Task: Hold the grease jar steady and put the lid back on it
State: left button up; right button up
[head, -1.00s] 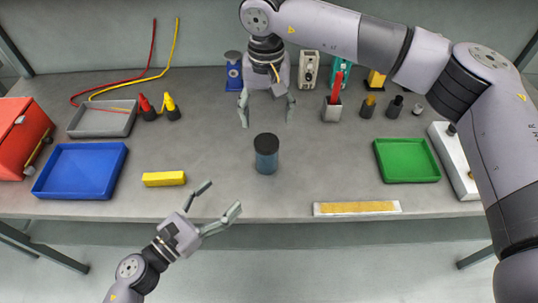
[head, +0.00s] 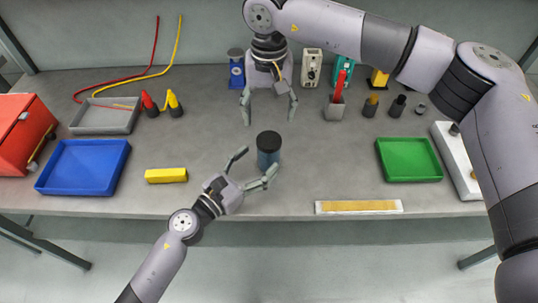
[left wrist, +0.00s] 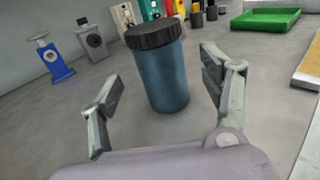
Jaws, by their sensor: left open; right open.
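The grease jar (head: 268,158) is a blue cylinder standing upright near the middle of the bench. Its black ribbed lid (head: 268,140) sits on top; I cannot tell whether it is screwed tight. My left gripper (head: 257,163) is open, its fingers pointing at the jar from the front left. In the left wrist view the jar (left wrist: 160,80) stands between and just beyond the two fingers, apart from both, with the lid (left wrist: 153,34) on it. My right gripper (head: 269,118) is open and empty, pointing down above the bench behind the jar.
A yellow block (head: 166,175) and a blue tray (head: 82,168) lie to the left. A green tray (head: 410,160) and a flat yellow-topped strip (head: 359,207) lie to the right. Bottles and devices line the back. The bench around the jar is clear.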

aim_at(262, 157)
pick_arm(q)
jog(key=x, duration=0.5)
jog(key=shift+d, duration=0.1)
grip_shut()
dwell(0.9)
